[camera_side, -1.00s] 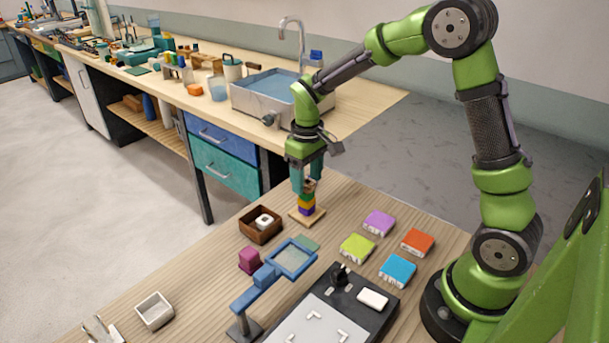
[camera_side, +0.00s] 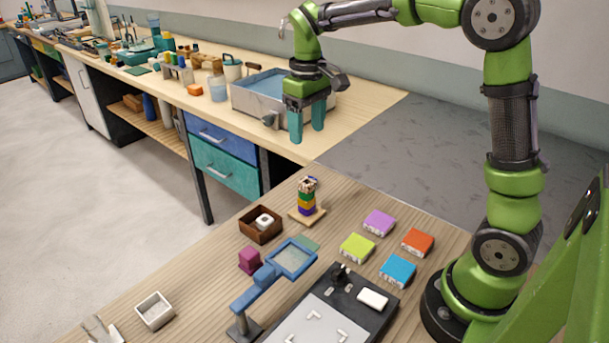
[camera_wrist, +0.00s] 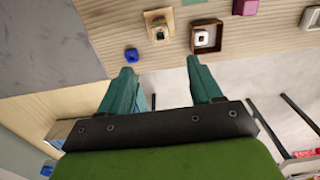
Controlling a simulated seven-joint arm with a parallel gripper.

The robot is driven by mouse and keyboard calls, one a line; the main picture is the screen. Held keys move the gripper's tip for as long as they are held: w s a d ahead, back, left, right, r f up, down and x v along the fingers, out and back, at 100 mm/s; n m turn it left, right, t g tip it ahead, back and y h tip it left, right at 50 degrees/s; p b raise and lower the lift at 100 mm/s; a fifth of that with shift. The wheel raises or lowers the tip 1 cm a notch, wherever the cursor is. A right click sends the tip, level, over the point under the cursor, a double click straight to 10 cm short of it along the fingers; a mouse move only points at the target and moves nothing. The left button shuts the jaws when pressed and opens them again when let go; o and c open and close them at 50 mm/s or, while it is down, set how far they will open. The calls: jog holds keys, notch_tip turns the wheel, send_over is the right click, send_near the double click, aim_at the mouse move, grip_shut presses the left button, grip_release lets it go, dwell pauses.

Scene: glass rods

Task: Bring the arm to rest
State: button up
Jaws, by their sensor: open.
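My gripper (camera_side: 307,138) hangs in the air, pointing down, well above the far end of the table in the side view. Its two teal fingers are apart with nothing between them. They also show apart and empty in the wrist view (camera_wrist: 160,68). Below it, a small stack of coloured pieces (camera_side: 306,202) stands upright on a square wooden base (camera_side: 318,213). The stack is clear of my fingers. It also shows from above in the wrist view (camera_wrist: 158,30). A small blue piece (camera_wrist: 131,55) lies beside the base, mostly hidden behind the stack in the side view.
A brown box (camera_side: 250,229) with a white item stands left of the stack. A blue-framed magnifier (camera_side: 291,259), several coloured blocks (camera_side: 378,222) and a black panel (camera_side: 380,315) are nearer. A metal sink (camera_side: 240,101) is on the bench behind my gripper. Air around my gripper looks free.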

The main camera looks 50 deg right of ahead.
jog(key=s+a+r+m+t+y, duration=0.1)
jog(key=s+a+m+t, duration=0.1)
jog(key=s, duration=0.6)
jog(key=s+a+r+m+t+y, duration=0.1)
jog(key=s+a+t, duration=0.3)
jog(key=s, duration=0.5)
jog(key=shift+s+a+m+t, duration=0.15)
jog(key=shift+s+m+t, duration=0.05)
jog(key=shift+m+t, duration=0.35)
dwell(0.7)
